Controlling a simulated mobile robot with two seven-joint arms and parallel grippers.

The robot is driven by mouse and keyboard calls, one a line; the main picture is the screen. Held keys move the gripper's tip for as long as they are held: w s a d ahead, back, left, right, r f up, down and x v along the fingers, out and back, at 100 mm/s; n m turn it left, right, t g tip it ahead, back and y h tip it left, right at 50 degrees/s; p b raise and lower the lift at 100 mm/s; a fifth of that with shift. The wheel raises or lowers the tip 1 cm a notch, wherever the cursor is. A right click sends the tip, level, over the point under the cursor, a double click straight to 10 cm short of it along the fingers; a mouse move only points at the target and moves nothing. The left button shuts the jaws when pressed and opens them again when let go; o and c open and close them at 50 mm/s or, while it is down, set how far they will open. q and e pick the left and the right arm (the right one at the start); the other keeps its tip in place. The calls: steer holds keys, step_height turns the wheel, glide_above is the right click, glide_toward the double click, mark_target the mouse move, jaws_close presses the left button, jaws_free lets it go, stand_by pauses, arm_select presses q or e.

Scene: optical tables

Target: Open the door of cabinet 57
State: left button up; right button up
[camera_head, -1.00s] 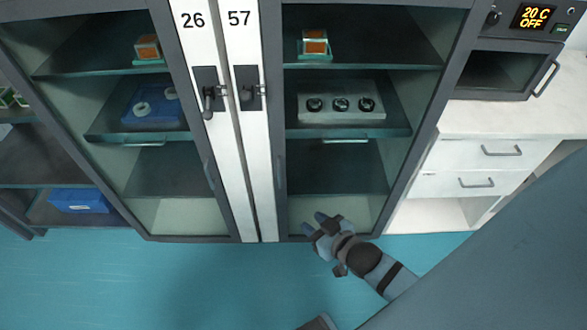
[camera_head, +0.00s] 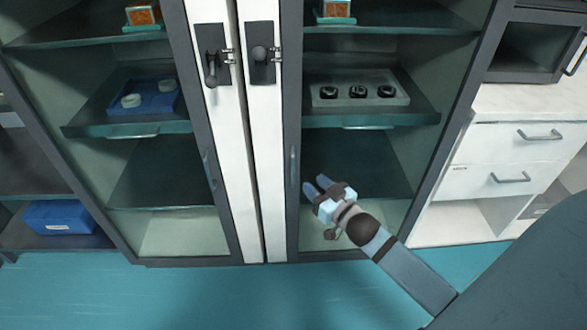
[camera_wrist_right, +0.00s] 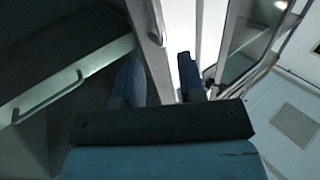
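Cabinet 57 (camera_head: 290,220) is the right-hand glass-fronted cabinet; its number is out of the picture now. Its glass door looks shut in a dark frame. A black latch (camera_head: 262,55) sits on the white strip at its upper left. A slim vertical handle (camera_head: 293,166) is on the door's left frame. My right gripper (camera_head: 318,187) is in front of the lower door, below and right of that handle. In the right wrist view its two blue fingers (camera_wrist_right: 160,82) are apart with nothing held. A metal bar (camera_wrist_right: 155,20) shows beyond them. My left gripper is out of view.
Cabinet 26 (camera_head: 222,225) stands on the left with its own latch (camera_head: 211,55). Shelves hold a grey block with three black knobs (camera_head: 358,88) and a blue tray (camera_head: 143,97). White drawers (camera_head: 520,160) stand at the right. The teal floor (camera_head: 230,295) in front is clear.

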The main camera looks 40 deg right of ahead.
mark_target(294, 167)
arm_select(q)
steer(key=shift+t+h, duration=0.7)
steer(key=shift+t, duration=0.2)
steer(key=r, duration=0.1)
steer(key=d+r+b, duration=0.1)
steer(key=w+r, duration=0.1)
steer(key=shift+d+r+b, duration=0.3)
steer(key=shift+b, duration=0.05)
arm_select(e)
steer(key=w, duration=0.9)
steer(key=shift+w+a, duration=0.2)
steer(key=shift+w, duration=0.15)
steer(key=shift+c, duration=0.2)
jaws_close()
